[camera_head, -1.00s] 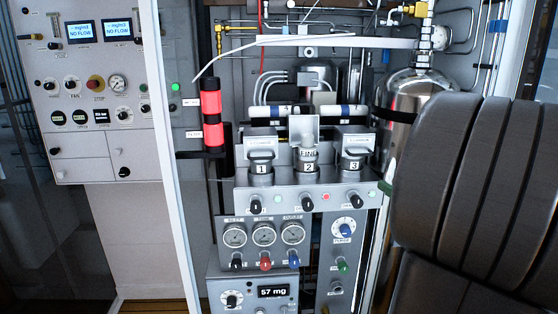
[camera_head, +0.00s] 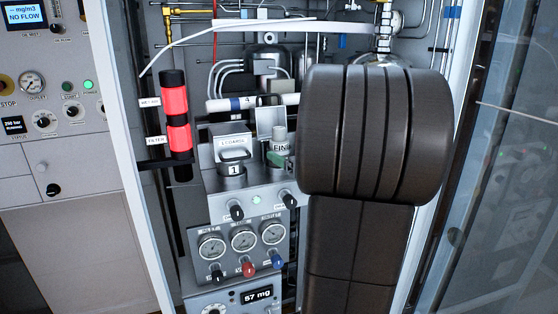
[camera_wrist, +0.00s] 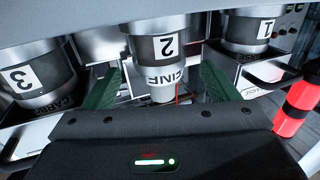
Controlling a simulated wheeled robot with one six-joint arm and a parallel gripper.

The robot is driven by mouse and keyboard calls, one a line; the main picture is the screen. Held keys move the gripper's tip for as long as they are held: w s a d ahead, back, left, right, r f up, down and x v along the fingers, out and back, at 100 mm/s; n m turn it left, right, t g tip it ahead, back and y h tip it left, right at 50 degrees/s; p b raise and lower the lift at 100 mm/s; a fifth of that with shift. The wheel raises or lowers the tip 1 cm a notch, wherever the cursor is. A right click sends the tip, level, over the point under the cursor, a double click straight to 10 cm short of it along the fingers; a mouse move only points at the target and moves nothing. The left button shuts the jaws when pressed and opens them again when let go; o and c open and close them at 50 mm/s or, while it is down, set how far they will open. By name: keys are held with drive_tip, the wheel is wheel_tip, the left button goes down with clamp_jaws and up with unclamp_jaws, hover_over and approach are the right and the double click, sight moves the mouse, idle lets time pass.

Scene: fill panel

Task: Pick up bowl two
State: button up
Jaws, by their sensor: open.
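Bowl two is a silver cylinder with a white label "2" (camera_wrist: 165,47) in the wrist view, with a narrower end marked "FINE". In the head view only part of it shows (camera_head: 279,140), and my arm and a green finger hide its number. My gripper (camera_wrist: 160,76) has its two green fingers apart, one on each side of bowl two, with gaps between finger and bowl. One green finger shows in the head view just in front of the bowl's lower part. Whether the fingers are level with the bowl's body is unclear.
Bowl one (camera_head: 232,170) stands left of bowl two in the head view. Bowl three (camera_wrist: 30,76) is at the left in the wrist view and hidden in the head view. A red and black column (camera_head: 175,115) stands left, close to the right side of the wrist view.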

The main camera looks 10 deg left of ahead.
drive_tip(key=p+x, duration=0.1)
drive_tip(key=x, duration=0.3)
drive_tip(key=shift+w+a, duration=0.3)
drive_tip(key=c, duration=1.1)
drive_tip(key=shift+r, duration=0.1)
